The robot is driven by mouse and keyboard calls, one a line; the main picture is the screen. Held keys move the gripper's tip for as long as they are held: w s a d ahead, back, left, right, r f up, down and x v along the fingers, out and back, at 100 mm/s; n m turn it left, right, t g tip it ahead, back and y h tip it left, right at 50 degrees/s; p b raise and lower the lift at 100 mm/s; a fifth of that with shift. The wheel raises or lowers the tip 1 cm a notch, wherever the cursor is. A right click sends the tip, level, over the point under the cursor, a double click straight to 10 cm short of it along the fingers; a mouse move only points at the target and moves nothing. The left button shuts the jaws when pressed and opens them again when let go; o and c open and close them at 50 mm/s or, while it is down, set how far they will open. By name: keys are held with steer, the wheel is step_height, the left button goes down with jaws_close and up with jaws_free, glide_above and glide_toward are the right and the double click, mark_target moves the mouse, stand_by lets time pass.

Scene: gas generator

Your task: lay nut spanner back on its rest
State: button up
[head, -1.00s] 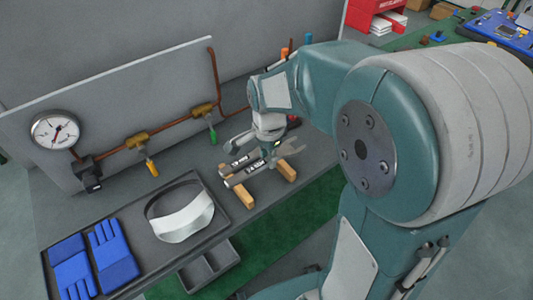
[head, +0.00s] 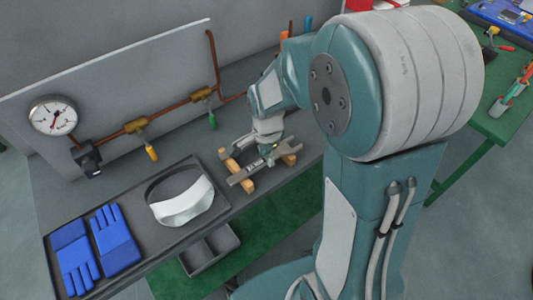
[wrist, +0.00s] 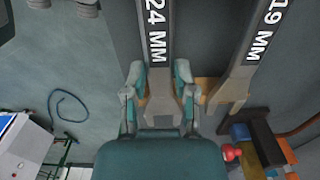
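Two grey open-ended spanners lie close together across two wooden rest blocks (head: 249,186) on the bench. The 24 MM spanner (wrist: 157,40) runs straight up the wrist view, its lower end between my fingers. The 19 MM spanner (wrist: 259,40) slants beside it on the right, apart from my fingers. In the head view the spanners (head: 240,178) are partly covered by my gripper (head: 266,150). In the wrist view my gripper (wrist: 159,80) has one finger against each side of the 24 MM spanner. Contact between this spanner and the wood is hidden.
Behind are a copper pipe with valves (head: 136,126) and a pressure gauge (head: 52,116). A green table (head: 490,120) stands at right.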

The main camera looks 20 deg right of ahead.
steer(key=o, duration=0.4)
steer(key=shift+c, duration=0.2)
step_height(320, 180, up, 12)
stand_by(0.6)
steer(key=s+r+n+t, duration=0.2)
steer(key=s+r+n, duration=0.1)
steer(key=s+n, duration=0.4)
steer(key=s+r+n+t, duration=0.3)
steer(key=s+n, duration=0.4)
steer(key=shift+r+t, duration=0.15)
steer(key=shift+t, duration=0.15)
